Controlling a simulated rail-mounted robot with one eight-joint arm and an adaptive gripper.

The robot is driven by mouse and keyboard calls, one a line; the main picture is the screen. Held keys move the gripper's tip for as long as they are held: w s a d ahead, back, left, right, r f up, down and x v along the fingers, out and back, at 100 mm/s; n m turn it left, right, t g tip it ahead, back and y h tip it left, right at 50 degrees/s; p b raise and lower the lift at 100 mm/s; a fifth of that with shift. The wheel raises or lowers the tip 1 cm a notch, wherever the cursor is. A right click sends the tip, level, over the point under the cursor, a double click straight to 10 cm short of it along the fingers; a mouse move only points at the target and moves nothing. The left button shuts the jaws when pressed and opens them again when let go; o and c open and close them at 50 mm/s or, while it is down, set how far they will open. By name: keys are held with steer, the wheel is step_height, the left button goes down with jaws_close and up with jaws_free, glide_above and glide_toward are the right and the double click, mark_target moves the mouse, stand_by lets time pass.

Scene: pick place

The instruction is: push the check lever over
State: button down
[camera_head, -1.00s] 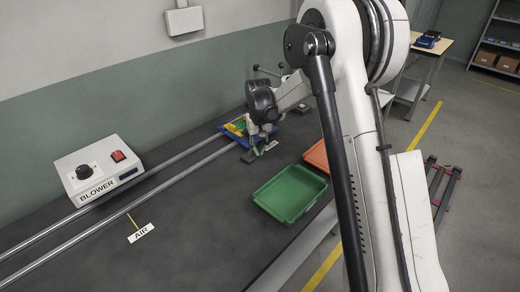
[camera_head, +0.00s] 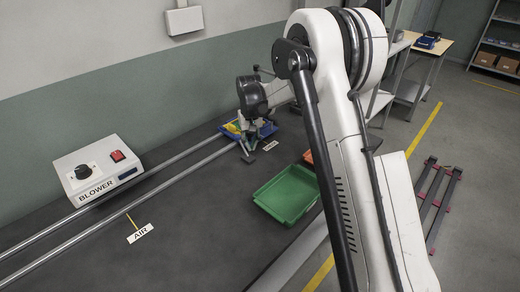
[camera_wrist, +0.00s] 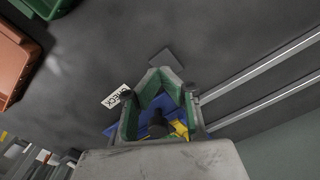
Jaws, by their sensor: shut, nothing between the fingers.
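My gripper (camera_head: 248,147) hangs low over the far end of the two rails, and its fingers meet at the tips in the wrist view (camera_wrist: 160,72). It holds nothing. A small dark grey plate (camera_wrist: 163,57) lies just beyond the fingertips and also shows in the head view (camera_head: 248,159). The white CHECK sign (camera_wrist: 115,95) lies beside the gripper and also shows in the head view (camera_head: 270,145). I cannot make out the check lever; it may be hidden by the gripper. A blue tray (camera_head: 229,131) with yellow and green pieces is partly behind the gripper.
A green bin (camera_head: 290,194) and a mostly hidden orange bin (camera_head: 308,157) stand to the right. Two metal rails (camera_head: 135,189) run left past a BLOWER box (camera_head: 97,169) and an AIR sign (camera_head: 140,233).

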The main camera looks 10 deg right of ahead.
step_height(320, 180, up, 8)
steer(key=p, duration=0.3)
steer(key=shift+s+d, duration=0.3)
steer(key=shift+s, duration=0.15)
stand_by(0.5)
steer(key=s+d+r+t, duration=0.2)
steer(key=s+r+t, duration=0.1)
steer(key=s+r, duration=1.5)
steer(key=s+f+t, duration=0.1)
steer(key=s+t, duration=0.1)
steer(key=s, duration=0.9)
steer(key=s+d+f+t, duration=0.1)
steer(key=s+f+t, duration=0.1)
steer(key=s, duration=0.9)
steer(key=shift+s+d+f+m, duration=0.15)
steer(key=shift+s+f+m, duration=0.05)
steer(key=shift+s+m, duration=0.15)
steer(key=c, duration=2.4)
jaws_free()
